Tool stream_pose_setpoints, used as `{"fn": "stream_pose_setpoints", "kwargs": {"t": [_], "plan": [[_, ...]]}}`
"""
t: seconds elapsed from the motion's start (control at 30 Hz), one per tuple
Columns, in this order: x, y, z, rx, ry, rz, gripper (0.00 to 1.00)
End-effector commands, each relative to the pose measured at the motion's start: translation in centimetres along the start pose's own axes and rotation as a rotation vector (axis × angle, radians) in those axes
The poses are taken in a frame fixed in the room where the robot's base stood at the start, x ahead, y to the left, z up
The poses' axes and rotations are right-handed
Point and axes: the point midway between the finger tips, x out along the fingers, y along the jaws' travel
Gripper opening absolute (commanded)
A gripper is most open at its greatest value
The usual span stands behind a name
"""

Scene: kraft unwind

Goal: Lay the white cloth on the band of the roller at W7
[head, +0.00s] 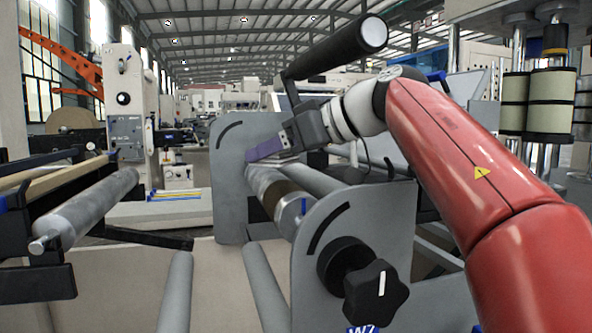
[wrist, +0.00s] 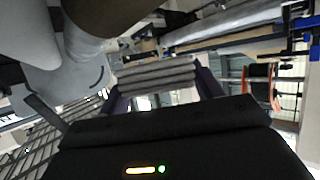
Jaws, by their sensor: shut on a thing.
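My gripper (head: 266,151) has purple fingers and is shut on the folded white cloth (head: 274,161). In the wrist view the cloth (wrist: 156,75) shows as a stack of greyish-white folds between the fingers. The roller (head: 262,178) at W7 is a grey cylinder between two grey side plates, with a brown band (head: 280,197) around its middle. The gripper and cloth are over the roller's far end, beyond the band in the head view. I cannot tell whether the cloth touches the roller. The band (wrist: 108,14) also shows at the top of the wrist view.
The blue W7 label (head: 361,329) is below a black star knob (head: 376,293) on the near side plate (head: 322,235). The far side plate (head: 228,190) stands close to my gripper. Another grey roller (head: 90,210) is at left. Bare bars run in front.

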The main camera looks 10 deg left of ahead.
Motion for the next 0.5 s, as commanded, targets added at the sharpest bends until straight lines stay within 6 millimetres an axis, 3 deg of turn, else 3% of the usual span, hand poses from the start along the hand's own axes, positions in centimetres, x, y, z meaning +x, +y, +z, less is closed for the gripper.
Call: {"fn": "stream_pose_setpoints", "kwargs": {"t": [0.1,0.23,0.5], "plan": [[-1.4,1.6,0.6,0.001,0.001,0.003,0.40],[-2.1,2.3,0.9,0.000,0.000,0.001,0.40],[-1.0,2.2,3.6,0.003,-0.001,-0.001,0.40]]}}
